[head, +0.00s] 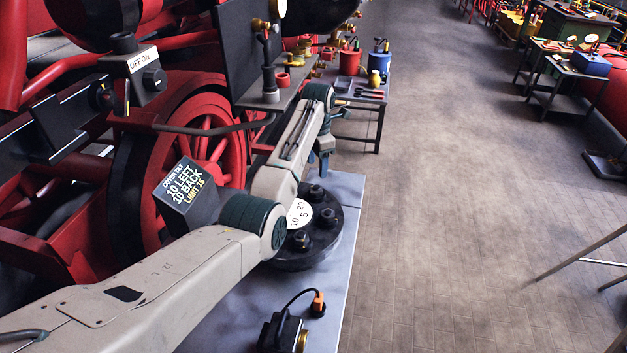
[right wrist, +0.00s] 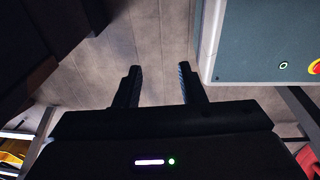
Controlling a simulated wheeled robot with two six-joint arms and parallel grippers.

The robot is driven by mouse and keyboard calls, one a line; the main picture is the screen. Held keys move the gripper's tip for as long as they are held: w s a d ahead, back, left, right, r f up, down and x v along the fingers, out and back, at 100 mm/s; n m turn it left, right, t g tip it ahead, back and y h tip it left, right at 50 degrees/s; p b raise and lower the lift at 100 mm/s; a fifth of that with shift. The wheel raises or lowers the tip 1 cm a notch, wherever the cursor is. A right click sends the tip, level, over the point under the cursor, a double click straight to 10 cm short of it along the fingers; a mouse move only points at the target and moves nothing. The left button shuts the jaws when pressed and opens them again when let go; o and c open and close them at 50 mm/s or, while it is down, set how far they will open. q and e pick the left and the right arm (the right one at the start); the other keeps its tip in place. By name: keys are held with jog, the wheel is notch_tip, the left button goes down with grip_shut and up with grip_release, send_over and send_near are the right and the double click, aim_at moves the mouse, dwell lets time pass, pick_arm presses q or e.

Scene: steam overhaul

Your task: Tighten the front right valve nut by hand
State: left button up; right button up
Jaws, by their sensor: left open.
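A round black valve cover (head: 318,246) with dark nuts around its rim lies on a grey bench top. Nuts show at the far side (head: 317,193), the right (head: 327,217) and the near side (head: 301,241). A white dial (head: 298,214) sits at its left, partly behind my left arm. My left gripper (head: 323,172) points down just above the far edge of the cover, near the far nut; it is open, its fingertips small, and contact cannot be told. My right gripper (right wrist: 158,88) is open and empty above the floor in the right wrist view.
A dark sign block (head: 187,196) reading "10 left, 10 back, limit 15" stands left of the cover. A black device with an orange-tipped cable (head: 283,333) is on the near bench top (head: 347,205). Red locomotive wheels (head: 205,125) fill the left.

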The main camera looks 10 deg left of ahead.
aim_at(316, 187)
pick_arm(q)
jog(key=f, duration=0.1)
jog(key=f+p, duration=0.1)
jog(key=f, duration=0.1)
jog(key=shift+s+d+f, duration=0.1)
jog(key=shift+s+d, duration=0.05)
jog(key=shift+d, duration=0.05)
notch_tip(316, 187, down, 2)
jog(key=shift+a, duration=0.15)
jog(key=f, duration=0.3)
jog(key=shift+w+a, duration=0.2)
jog(key=shift+w, duration=0.1)
jog(key=shift+f+p, duration=0.2)
jog(key=shift+p, duration=0.1)
jog(key=shift+c, duration=1)
jog(key=c, duration=0.8)
pick_arm(e)
jog(key=shift+s+d+r, duration=0.15)
jog(key=shift+s+r, duration=0.25)
jog(key=shift+r, duration=0.15)
jog(key=shift+s+d+r, duration=0.15)
jog(key=shift+s+r, duration=0.2)
jog(key=shift+r, duration=0.15)
